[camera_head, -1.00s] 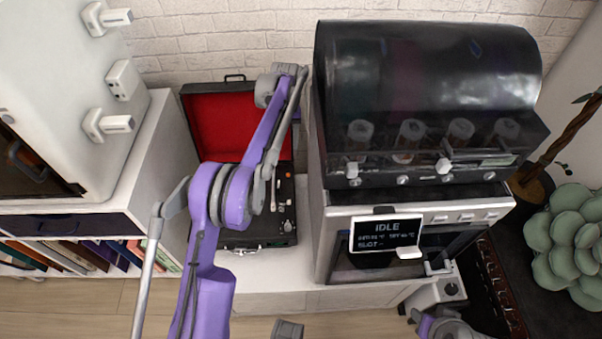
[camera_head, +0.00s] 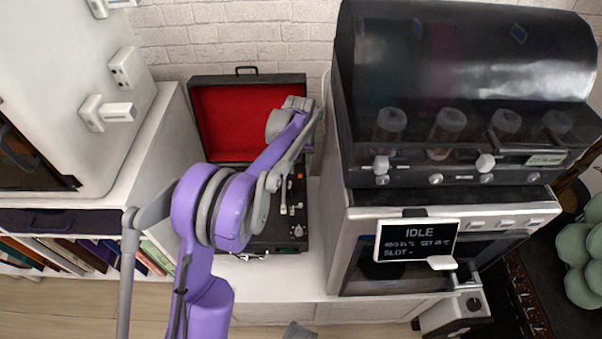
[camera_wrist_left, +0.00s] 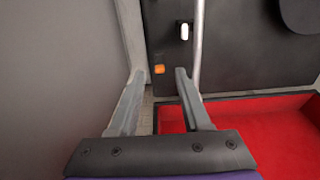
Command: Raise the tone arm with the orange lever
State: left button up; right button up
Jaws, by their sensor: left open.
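The record player is a black case with a red-lined lid (camera_head: 230,120), standing open on the white cabinet. Its dark deck (camera_head: 270,240) is partly hidden by my left arm. In the left wrist view the orange lever (camera_wrist_left: 159,69) is a small orange block on the dark deck. The tone arm (camera_wrist_left: 198,50) shows there as a thin silver rod just right of it. My left gripper (camera_wrist_left: 160,76) is open and empty. The lever appears between its fingertips; I cannot tell the remaining distance. In the head view the fingertips are hidden. My right gripper is not in view.
A black and silver machine (camera_head: 345,240) with a display reading IDLE stands close right of the record player. A white cabinet (camera_head: 85,50) stands at the left above a shelf of books (camera_head: 60,255). A small white knob (camera_wrist_left: 184,31) sits near the tone arm.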

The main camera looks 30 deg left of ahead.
pick_arm(q)
jog(key=shift+f, duration=1.2)
grip_shut()
